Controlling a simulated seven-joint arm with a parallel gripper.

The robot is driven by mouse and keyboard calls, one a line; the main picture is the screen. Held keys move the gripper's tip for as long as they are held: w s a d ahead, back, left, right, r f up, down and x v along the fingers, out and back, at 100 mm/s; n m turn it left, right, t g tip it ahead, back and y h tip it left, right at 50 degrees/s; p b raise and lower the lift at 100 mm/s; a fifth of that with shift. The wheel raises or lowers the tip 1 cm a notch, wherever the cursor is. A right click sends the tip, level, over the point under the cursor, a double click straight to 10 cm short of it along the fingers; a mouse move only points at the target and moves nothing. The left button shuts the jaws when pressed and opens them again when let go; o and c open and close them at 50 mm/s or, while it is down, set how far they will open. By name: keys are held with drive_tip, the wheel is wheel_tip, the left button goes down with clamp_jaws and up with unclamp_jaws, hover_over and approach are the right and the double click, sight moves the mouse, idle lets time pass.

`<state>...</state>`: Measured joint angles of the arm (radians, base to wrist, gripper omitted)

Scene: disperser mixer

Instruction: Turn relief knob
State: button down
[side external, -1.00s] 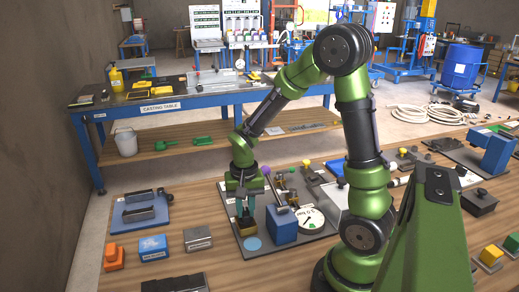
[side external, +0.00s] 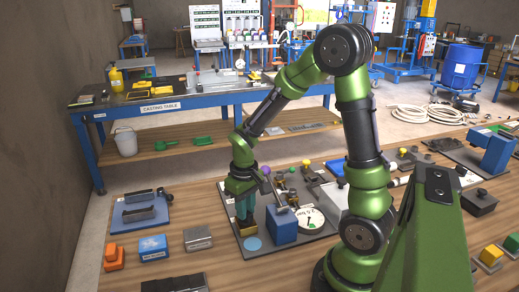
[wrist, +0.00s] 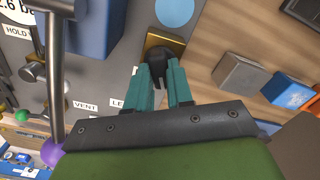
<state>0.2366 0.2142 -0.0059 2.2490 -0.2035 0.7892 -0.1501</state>
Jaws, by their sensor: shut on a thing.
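A black knob (wrist: 160,56) stands on a brass plate (wrist: 178,45) at the edge of the grey panel (wrist: 205,32). My gripper (wrist: 165,72) is shut on this knob, with one teal finger on each side of it. In the side view, my gripper (side external: 245,220) points down onto the brass plate (side external: 248,230), and its fingers mostly hide the knob. A label beside the fingers in the wrist view begins "LE"; the rest is covered, so I cannot read the knob's name.
A blue block (side external: 284,225) and a lever with a purple ball (side external: 266,170) stand close to my gripper. A round gauge (side external: 308,218) is right of the block. A blue box (side external: 153,246) and a grey box (side external: 198,238) sit on the table to the left.

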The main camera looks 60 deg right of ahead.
drive_tip(key=shift+n, duration=1.1)
drive_tip(key=c, duration=1)
unclamp_jaws()
wheel_tip(320, 180, up, 17)
